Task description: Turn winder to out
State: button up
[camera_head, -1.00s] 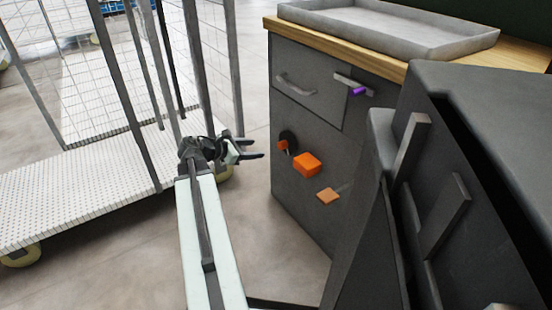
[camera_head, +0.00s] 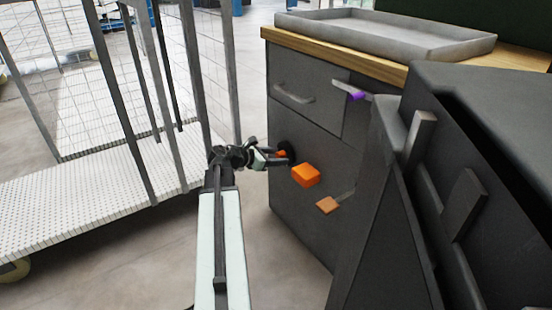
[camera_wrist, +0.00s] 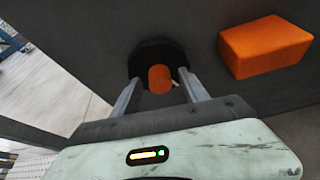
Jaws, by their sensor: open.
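The likely winder is a small orange knob on a round black base (camera_wrist: 158,53), on the dark cabinet front. In the head view, its orange part (camera_head: 281,153) is partly hidden by my gripper (camera_head: 279,158). In the wrist view my gripper (camera_wrist: 160,82) is open, with one finger to the left of the orange knob and one to the right. A gap shows between the knob and each finger. A small pale mark shows at the knob's right side.
An orange block (camera_head: 306,175) sticks out right of the knob, with an orange-ended lever (camera_head: 328,205) below. A purple-tipped handle (camera_head: 356,96) and drawer handle (camera_head: 294,95) are above. A wire cart (camera_head: 100,185) stands left. A dark machine (camera_head: 480,130) fills the right.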

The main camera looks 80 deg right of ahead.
grip_shut()
jog(key=shift+s+a+f+m+t+h+b, duration=0.15)
jog(key=shift+m+t+h+b, duration=0.1)
jog(key=shift+m, duration=0.25)
jog(key=shift+a+m+t+h+b, duration=0.1)
jog(key=shift+m+t+h+b, duration=0.15)
jog(key=shift+m, duration=0.25)
jog(key=shift+d+m+h, duration=0.1)
jog(key=shift+m+h, duration=0.3)
jog(key=shift+m, duration=0.2)
grip_release()
